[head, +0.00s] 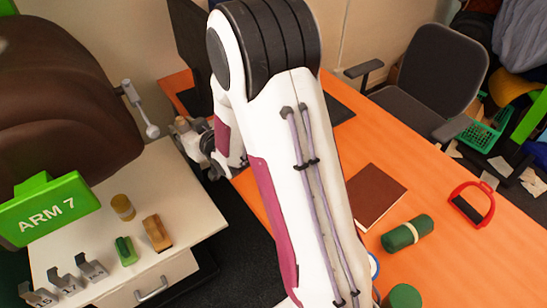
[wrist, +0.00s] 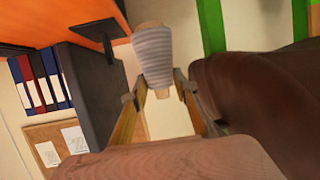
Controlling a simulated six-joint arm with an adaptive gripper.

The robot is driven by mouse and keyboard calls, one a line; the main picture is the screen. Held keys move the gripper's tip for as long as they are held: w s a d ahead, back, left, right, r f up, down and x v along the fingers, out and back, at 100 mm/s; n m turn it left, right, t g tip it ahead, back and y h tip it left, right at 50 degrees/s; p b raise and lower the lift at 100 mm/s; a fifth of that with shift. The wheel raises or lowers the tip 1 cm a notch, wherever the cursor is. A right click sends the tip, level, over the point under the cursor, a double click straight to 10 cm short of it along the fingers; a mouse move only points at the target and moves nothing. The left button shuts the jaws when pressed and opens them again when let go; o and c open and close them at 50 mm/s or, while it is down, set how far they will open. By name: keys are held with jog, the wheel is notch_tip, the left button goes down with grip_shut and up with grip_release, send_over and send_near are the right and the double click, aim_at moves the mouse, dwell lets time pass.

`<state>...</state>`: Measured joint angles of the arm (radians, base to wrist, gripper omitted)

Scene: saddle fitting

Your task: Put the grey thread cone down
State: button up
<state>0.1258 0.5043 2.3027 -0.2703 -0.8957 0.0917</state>
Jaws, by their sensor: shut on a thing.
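The grey thread cone (wrist: 153,55) is in the wrist view, ribbed grey with pale brown ends. My gripper (wrist: 157,88) is shut on it, with a finger on either side of its lower part. The cone is held in the air, and no surface shows touching it. In the head view my gripper (head: 207,143) is at the end of my arm, between the brown saddle and the orange table. It is small and partly hidden by my arm there, so the cone's outline is hard to make out.
A white cabinet (head: 195,207) holds a mustard spool (head: 122,206), a green item (head: 125,251), a tan block (head: 157,233) and numbered metal pieces. The brown saddle (head: 60,95) stands behind. The orange table (head: 440,255) carries a brown book (head: 376,196) and green roll (head: 407,233).

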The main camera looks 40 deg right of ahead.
jog(key=s+d+f+m+h, duration=0.1)
jog(key=s+d+m+h, duration=0.1)
jog(key=d, duration=0.6)
jog(key=s+d+f+m+g+h, duration=0.1)
jog(key=s+d+f+m+h, duration=0.1)
jog(key=d, duration=0.6)
jog(key=s+d+f+m+h, duration=0.1)
jog(key=s+d+m+h, duration=0.1)
jog(key=d, duration=0.7)
jog(key=shift+s+f+h, duration=0.4)
jog(key=shift+s+h, duration=0.1)
jog(key=shift+h, duration=0.2)
jog(key=shift+d+f, duration=0.1)
jog(key=shift+f, duration=0.05)
jog(key=shift+f, duration=2.8)
jog(key=shift+f, duration=0.1)
jog(key=shift+f, duration=1.95)
jog(key=shift+f, duration=0.15)
jog(key=o, duration=1.2)
jog(key=shift+c, duration=0.2)
